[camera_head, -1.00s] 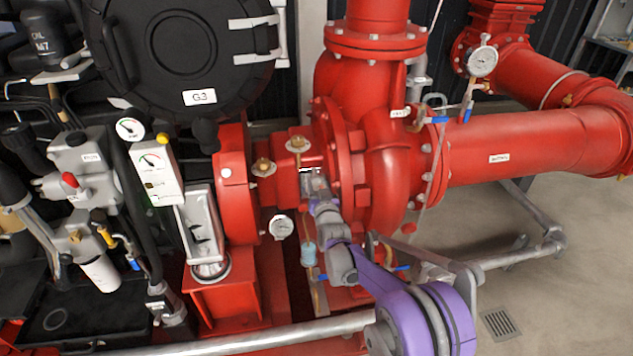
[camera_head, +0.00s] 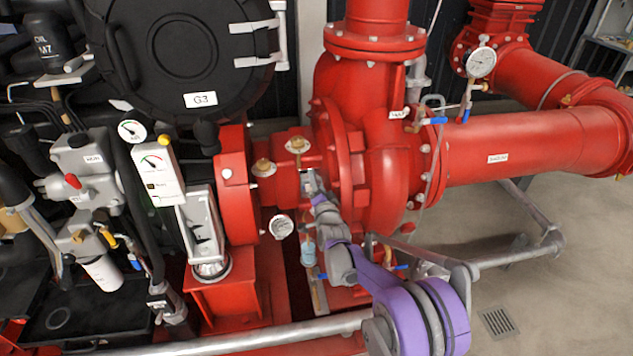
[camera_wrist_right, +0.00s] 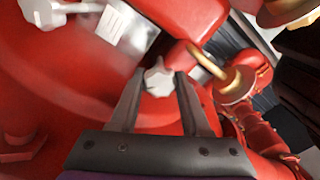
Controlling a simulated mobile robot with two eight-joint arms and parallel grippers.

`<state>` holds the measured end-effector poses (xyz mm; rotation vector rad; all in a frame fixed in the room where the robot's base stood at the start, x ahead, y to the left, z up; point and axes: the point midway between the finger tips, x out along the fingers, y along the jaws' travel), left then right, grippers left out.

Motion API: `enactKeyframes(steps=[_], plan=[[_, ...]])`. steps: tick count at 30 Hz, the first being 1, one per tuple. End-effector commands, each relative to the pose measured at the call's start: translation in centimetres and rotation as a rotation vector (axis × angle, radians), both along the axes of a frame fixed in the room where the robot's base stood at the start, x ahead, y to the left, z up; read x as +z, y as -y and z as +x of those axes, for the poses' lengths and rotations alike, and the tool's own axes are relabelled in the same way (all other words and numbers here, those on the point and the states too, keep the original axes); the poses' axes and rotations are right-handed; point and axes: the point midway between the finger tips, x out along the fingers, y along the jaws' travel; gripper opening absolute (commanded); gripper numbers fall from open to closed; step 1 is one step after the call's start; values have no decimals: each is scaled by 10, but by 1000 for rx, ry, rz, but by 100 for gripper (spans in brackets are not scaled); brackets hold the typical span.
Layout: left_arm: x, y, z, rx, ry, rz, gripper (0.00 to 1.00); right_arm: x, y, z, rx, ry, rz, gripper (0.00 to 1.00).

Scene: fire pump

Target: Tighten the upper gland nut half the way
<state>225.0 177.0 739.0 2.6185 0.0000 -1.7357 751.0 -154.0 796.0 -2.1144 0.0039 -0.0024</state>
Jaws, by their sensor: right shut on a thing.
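My right gripper (camera_head: 309,180) reaches in from the lower right to the red pump's shaft housing, just below a brass fitting (camera_head: 298,145). In the right wrist view its two fingers (camera_wrist_right: 158,82) stand on either side of a pale grey, lobed nut (camera_wrist_right: 158,79), which looks like the upper gland nut. They are shut on it. In the head view the nut is hidden by the gripper and too small to make out. My left gripper is in neither view.
The red pump casing (camera_head: 388,170) stands close to the right of my gripper. A grey rail (camera_head: 250,336) crosses the front.

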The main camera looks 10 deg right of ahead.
Motion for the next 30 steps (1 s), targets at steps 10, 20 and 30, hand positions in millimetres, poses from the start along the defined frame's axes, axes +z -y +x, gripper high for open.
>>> enactKeyframes(steps=[10, 20, 30], plan=[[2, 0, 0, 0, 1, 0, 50, -1, 0, 0, 0, -1, 170, 0], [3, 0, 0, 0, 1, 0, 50, -1, 0, 0, 0, -1, 214, 0], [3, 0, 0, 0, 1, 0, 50, -1, 0, 0, 0, -1, 214, 54]])
